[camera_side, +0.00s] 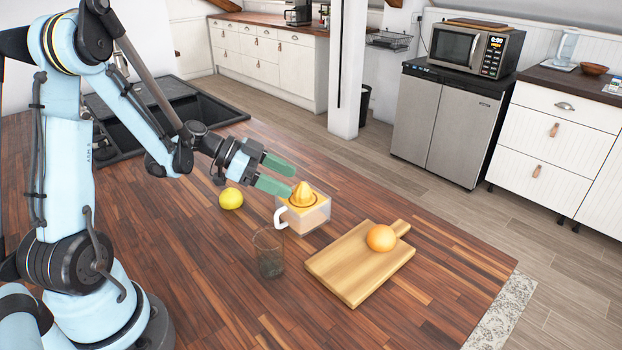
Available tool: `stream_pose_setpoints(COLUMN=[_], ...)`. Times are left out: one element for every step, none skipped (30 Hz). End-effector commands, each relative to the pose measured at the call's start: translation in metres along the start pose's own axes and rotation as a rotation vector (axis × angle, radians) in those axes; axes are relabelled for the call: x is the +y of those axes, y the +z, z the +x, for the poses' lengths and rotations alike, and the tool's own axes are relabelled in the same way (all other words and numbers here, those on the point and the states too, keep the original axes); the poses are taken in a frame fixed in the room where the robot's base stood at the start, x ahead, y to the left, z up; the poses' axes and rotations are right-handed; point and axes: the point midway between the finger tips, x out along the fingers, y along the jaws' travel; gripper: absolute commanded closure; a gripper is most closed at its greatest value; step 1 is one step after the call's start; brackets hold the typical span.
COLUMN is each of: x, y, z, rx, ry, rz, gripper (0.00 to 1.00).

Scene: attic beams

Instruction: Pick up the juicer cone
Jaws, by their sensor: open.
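The juicer cone (302,194) is a ridged yellow-orange dome. It sits upright on top of a squarish juicer base (312,216) with clear walls and a white handle on its left side. My gripper (283,176) is open, with two green fingers pointing right. The fingers are just up and left of the cone in the picture, and nothing shows between them. From this one view I cannot tell the exact gap between the lower fingertip and the cone.
A lemon (231,198) lies left of the juicer. An empty clear glass (269,253) stands in front of it. An orange (381,238) rests on a wooden cutting board (345,267) to the right. A dark sink (165,112) is behind my arm. The front of the wooden counter (215,310) is clear.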

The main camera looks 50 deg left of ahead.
Motion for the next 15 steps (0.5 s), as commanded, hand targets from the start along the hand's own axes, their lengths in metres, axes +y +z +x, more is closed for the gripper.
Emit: stream_pose_setpoints(x=[0.001,0.001,0.001,0.001,0.0,0.0,0.0,0.0,0.0,0.0,0.0,0.0,0.0,0.0,0.0], y=[-0.001,-0.002,-0.003,-0.002,-0.002,-0.002,-0.002,-0.002,-0.002,-0.002,-0.002,-0.002,-0.002,-0.002,-0.002], z=[0.009,0.014,0.02,0.024,0.027,0.031,0.033,0.035,0.036,0.037,0.037,0.037,0.037,0.037,0.037], rx=[0.0,0.0,0.0,-0.001,-0.001,-0.001,-0.001,-0.001,-0.001,-0.001,-0.001,-0.001,-0.001,-0.001,-0.001], ry=[0.005,0.004,0.005,0.004,0.003,0.003,0.003,0.002,0.001,0.001,0.0,0.0,0.0,0.0,0.0], rz=[0.003,0.002,0.002,0.002,0.002,0.002,0.001,0.0,0.0,-0.001,-0.001,-0.001,-0.001,-0.001,-0.001], gripper=[0.29,0.29,0.29,0.29,0.29,0.29,0.29,0.29,0.29,0.29,0.29,0.29,0.29,0.29,0.29])
